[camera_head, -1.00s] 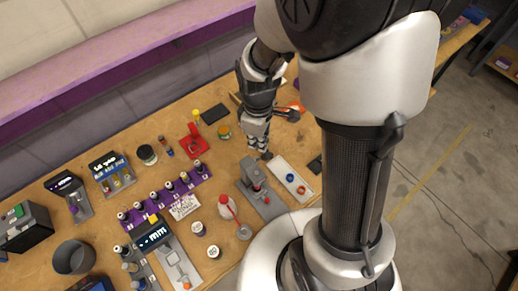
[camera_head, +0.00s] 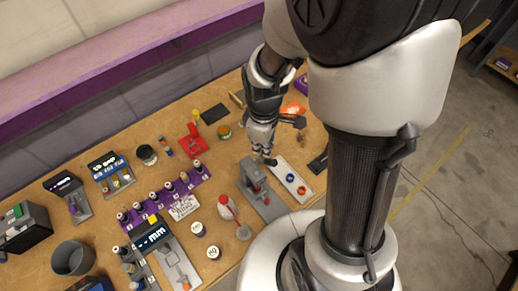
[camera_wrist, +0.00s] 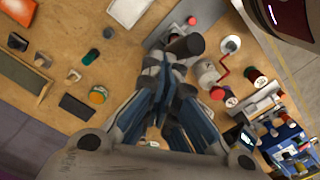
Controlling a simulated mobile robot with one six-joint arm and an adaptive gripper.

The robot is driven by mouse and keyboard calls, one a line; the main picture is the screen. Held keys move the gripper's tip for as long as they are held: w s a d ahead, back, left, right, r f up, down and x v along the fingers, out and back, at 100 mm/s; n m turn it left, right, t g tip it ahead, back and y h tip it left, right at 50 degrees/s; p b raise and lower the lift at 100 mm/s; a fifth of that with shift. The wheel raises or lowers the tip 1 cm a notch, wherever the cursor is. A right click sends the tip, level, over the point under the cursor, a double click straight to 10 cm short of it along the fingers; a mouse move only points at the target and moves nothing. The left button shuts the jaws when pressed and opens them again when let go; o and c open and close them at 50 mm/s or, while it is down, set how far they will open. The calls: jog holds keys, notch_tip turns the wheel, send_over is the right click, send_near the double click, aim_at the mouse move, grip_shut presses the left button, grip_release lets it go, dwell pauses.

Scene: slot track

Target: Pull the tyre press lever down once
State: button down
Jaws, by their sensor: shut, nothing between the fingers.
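The tyre press (camera_head: 253,178) is a grey stand on a grey base plate on the workbench. Its lever ends in a dark knob (camera_head: 271,161), high at the right of the stand. In the wrist view the knob (camera_wrist: 186,45) looms as a dark cylinder just past my fingertips. My gripper (camera_head: 265,153) points down at the knob, with its fingers together and nothing between them. In the wrist view the closed fingertips (camera_wrist: 163,66) lie beside the knob; I cannot tell whether they touch it. Most of the lever's arm is hidden.
A white tray (camera_head: 283,169) with blue and red rings lies right of the press. A red-and-white lever device (camera_head: 227,208) stands to its left. A purple rack (camera_head: 165,203) with several bottles is farther left. Bare bench lies behind the press.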

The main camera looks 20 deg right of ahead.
aim_at(271, 161)
jog(key=shift+s+f, duration=0.1)
jog(key=shift+s, duration=0.1)
jog(key=shift+s+d+f+b, duration=0.15)
jog(key=shift+s+b, duration=0.05)
jog(key=shift+s, duration=0.2)
jog(key=shift+s+d+f+b, duration=0.15)
jog(key=shift+s+b, duration=0.05)
jog(key=shift+s, duration=0.15)
jog(key=shift+s+f, duration=0.1)
jog(key=shift+s+d+f+b, duration=0.25)
jog(key=shift+s+f+b, duration=0.2)
jog(key=shift+s, duration=0.2)
jog(key=w+a+r+p, duration=0.1)
jog(key=w+r+p, duration=0.3)
jog(key=r, duration=0.1)
jog(key=shift+w+a, duration=0.3)
jog(key=shift+w, duration=0.1)
dwell(0.6)
jog(key=shift+r+p, duration=0.15)
jog(key=shift+p, duration=0.2)
